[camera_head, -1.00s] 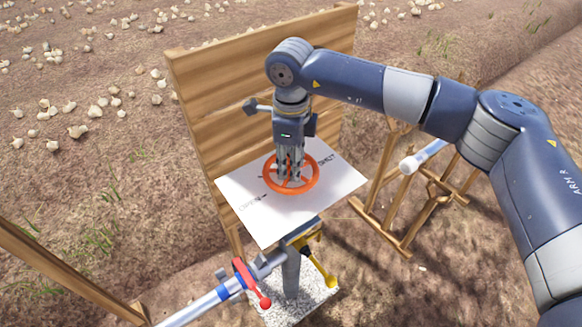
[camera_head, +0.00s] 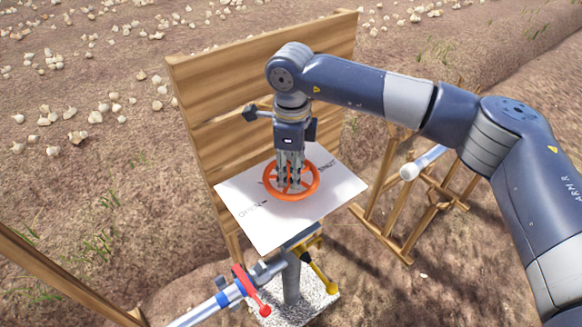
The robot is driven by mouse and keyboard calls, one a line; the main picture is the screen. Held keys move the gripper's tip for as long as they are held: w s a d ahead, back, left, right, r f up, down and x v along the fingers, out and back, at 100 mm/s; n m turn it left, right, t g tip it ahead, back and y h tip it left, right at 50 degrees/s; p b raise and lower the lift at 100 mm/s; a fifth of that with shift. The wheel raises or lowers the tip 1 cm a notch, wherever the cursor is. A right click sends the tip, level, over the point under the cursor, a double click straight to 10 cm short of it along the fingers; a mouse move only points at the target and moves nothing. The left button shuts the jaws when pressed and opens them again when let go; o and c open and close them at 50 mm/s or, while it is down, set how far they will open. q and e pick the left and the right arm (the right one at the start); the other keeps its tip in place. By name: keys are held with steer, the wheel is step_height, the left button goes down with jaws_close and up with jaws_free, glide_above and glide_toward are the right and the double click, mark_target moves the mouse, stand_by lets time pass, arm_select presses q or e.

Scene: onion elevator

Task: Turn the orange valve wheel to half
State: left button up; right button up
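The orange valve wheel (camera_head: 312,190) lies flat above a white plate (camera_head: 262,230) with printed words, partly readable as "OPEN" and "SHUT". My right gripper (camera_head: 290,183) points straight down, with its fingers reaching into the wheel among the spokes. The fingers hide part of the hub and spokes. I cannot tell whether they are closed on a spoke or only stand between spokes. My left gripper is not in view.
A wooden board (camera_head: 222,115) stands close behind the plate. Below are a pipe with a red lever (camera_head: 250,289) and a yellow lever (camera_head: 318,272). A wooden stand (camera_head: 415,205) with a pale pipe is at the right. Onions lie on the soil behind.

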step_height(320, 180, up, 12)
stand_by(0.4)
stand_by(0.3)
